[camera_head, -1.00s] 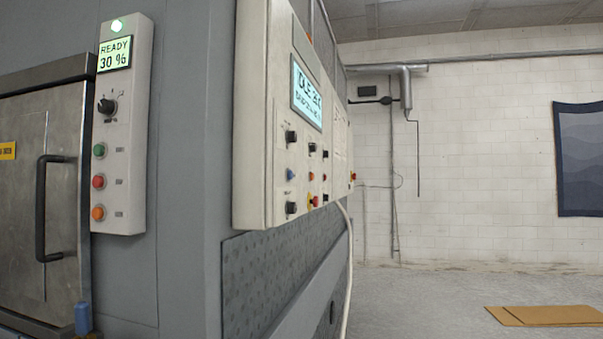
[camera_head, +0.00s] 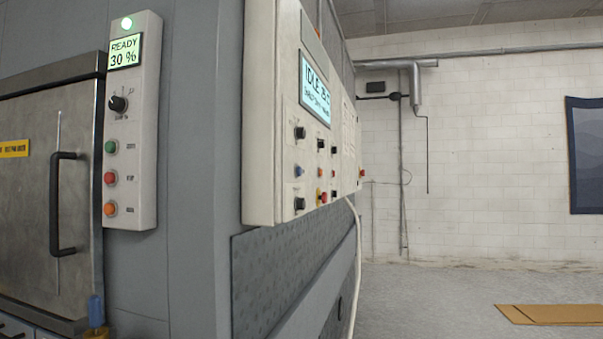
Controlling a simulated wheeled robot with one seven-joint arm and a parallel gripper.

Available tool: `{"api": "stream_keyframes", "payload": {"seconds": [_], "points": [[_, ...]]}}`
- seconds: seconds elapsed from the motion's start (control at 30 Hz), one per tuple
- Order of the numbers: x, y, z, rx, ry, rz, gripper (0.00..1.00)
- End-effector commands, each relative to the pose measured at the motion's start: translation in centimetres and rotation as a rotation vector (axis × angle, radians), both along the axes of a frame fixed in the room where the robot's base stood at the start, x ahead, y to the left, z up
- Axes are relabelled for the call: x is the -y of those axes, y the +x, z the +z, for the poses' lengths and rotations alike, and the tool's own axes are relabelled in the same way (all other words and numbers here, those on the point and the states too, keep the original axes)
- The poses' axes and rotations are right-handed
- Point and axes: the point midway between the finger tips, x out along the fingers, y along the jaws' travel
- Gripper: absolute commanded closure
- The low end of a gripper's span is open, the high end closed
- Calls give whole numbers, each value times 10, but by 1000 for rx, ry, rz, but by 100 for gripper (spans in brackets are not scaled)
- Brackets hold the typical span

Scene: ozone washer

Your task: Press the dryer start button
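A narrow pale control box (camera_head: 132,130) stands on the grey machine at the left, beside a metal door (camera_head: 40,190). Its lit display (camera_head: 125,52) reads "READY 30 %", with a bright green lamp (camera_head: 126,23) above. Below are a black knob (camera_head: 118,103), a green button (camera_head: 110,147), a red button (camera_head: 110,178) and an orange button (camera_head: 110,209). The small labels beside the buttons are too blurred to read surely. My gripper is not in view.
A larger control panel (camera_head: 265,130) juts out at centre; its display (camera_head: 314,88) begins "IDLE". The door has a black handle (camera_head: 57,203). A blue-topped post (camera_head: 96,311) stands at lower left. Open floor (camera_head: 430,300) lies right, with flat cardboard (camera_head: 550,314).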

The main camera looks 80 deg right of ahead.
Motion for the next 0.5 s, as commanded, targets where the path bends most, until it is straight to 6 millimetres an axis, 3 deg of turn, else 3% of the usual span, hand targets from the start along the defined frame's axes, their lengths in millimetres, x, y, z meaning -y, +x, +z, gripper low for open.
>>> {"api": "stream_keyframes", "payload": {"seconds": [0.23,0.5], "points": [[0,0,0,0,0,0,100],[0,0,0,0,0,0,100]]}}
